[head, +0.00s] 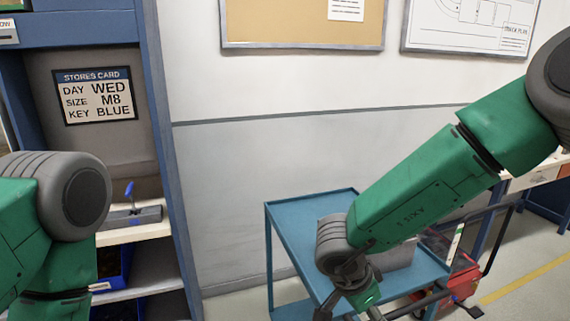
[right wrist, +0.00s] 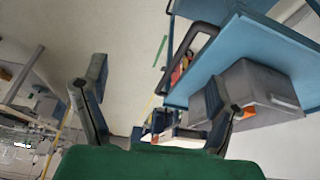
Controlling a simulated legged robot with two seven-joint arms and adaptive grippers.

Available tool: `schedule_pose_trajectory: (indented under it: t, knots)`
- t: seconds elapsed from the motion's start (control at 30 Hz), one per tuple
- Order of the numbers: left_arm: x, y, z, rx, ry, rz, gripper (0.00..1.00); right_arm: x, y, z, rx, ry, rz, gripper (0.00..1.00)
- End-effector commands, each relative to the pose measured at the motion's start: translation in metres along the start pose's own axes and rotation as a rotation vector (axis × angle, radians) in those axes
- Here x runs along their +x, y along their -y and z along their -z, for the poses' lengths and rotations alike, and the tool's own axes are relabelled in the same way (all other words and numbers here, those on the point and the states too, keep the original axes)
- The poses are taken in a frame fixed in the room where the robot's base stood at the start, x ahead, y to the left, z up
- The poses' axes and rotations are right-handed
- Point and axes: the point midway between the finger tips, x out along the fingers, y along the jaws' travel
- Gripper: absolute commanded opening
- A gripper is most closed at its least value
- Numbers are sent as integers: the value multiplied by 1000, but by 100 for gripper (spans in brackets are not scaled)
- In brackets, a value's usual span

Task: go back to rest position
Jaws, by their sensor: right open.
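My right arm reaches in from the right in the head view, and its gripper (head: 345,300) hangs low in front of the blue cart (head: 310,203). The right wrist view shows this gripper (right wrist: 152,92) with its two fingers spread wide and nothing between them. My left arm fills the lower left corner of the head view. The left gripper is outside the picture.
A grey box (right wrist: 262,88) sits on the blue cart, partly behind my right arm in the head view. A shelf unit (head: 155,150) at the left holds a stores card (head: 95,95), a blue-handled piece (head: 129,190) and blue bins. A red case (head: 462,278) is beyond the cart.

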Motion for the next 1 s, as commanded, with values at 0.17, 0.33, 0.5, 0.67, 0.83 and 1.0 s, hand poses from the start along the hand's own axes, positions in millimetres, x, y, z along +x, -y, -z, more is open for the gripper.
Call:
schedule_pose_trajectory:
  t: [0.17, 0.33, 0.5, 0.67, 0.83, 1.0]
  knots:
    - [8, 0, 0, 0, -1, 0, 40, 32, -9, 5, -62, -55, 22, 81]
    - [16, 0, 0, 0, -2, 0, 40, 64, -23, 8, -144, -109, 58, 81]
    - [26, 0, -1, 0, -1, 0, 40, 103, -40, 6, -265, -161, 106, 81]
    - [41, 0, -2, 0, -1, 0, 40, 152, -69, -3, -443, -181, 162, 81]
    - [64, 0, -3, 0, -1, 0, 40, 214, -133, -34, -732, -108, 231, 81]
    - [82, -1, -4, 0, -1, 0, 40, 248, -216, -73, -989, 71, 266, 81]
